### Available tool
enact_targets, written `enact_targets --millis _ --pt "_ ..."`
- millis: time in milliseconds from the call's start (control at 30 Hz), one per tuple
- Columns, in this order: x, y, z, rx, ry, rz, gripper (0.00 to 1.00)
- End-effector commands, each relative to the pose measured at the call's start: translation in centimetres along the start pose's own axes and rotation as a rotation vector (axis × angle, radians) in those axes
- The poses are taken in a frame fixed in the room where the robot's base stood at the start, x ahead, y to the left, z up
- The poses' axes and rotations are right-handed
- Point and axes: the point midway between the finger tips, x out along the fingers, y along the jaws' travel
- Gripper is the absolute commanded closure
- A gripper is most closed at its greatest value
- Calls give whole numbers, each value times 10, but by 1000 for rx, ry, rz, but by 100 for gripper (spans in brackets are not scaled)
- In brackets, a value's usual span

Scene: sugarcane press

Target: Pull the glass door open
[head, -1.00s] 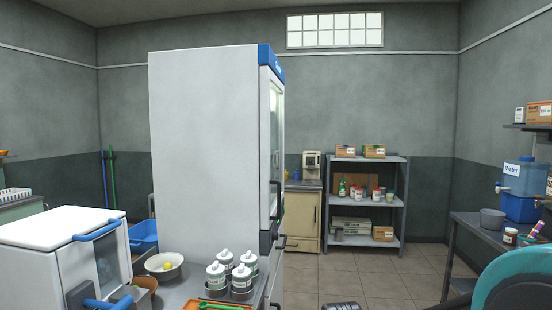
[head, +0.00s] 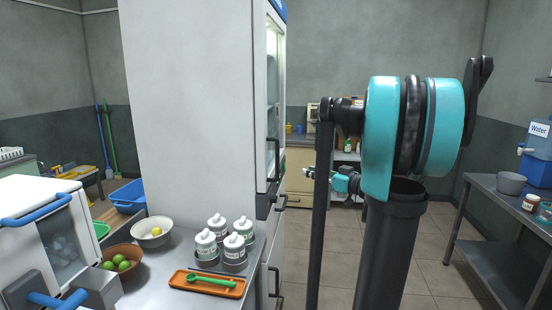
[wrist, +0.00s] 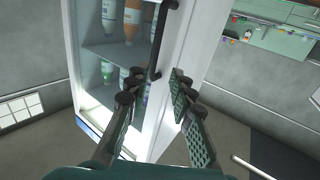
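The tall white fridge (head: 190,120) stands left of centre in the head view. Its glass door (head: 272,95) faces right and is seen nearly edge-on; it looks shut. A black vertical handle (head: 273,160) is on the door. In the wrist view, the glass door (wrist: 105,65) shows bottles on shelves behind it, and the black handle (wrist: 162,40) runs down to between my fingertips. My gripper (wrist: 155,82) is open, one finger on each side of the handle's near end. Contact cannot be told. In the head view my gripper (head: 308,173) is small, right of the handle.
A metal counter (head: 185,262) at front left holds bottles (head: 225,240), a bowl (head: 152,232) and an orange tray (head: 207,284). A side table (head: 505,215) stands at right. Open tiled floor (head: 425,250) lies between. My arm hides part of the back shelf.

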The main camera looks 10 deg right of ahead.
Motion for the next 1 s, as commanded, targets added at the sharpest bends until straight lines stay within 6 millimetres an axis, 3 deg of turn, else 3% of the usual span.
enact_targets --millis 133,267,800,1000 --pt "5 6 -6 -16 23 5 77" --pt "22 4 -6 -15 21 2 77" --pt "128 4 -8 -14 20 2 77" --pt "158 5 -8 -14 20 3 77"
